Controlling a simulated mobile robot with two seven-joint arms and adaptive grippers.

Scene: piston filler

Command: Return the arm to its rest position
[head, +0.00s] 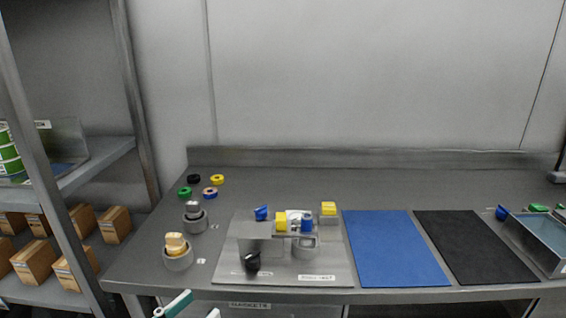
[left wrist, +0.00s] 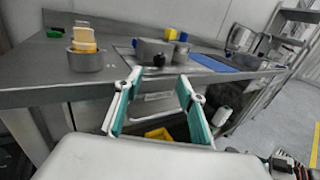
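My left gripper (head: 198,304) shows only in part at the bottom edge of the head view, in front of the table's front edge. In the left wrist view my left gripper (left wrist: 161,84) has its two green-padded fingers spread apart with nothing between them. The steel table (head: 170,238) lies beyond the fingers, and its front edge also shows in the left wrist view (left wrist: 60,95). My right gripper is in neither view.
A steel fixture plate (head: 240,283) with blue and yellow parts stands mid-table. Left of it are grey cups (head: 178,262) and coloured rings (head: 217,179). Right are a blue mat (head: 395,250), a black mat (head: 475,250) and a tray (head: 545,240). A shelf with boxes (head: 34,262) stands left.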

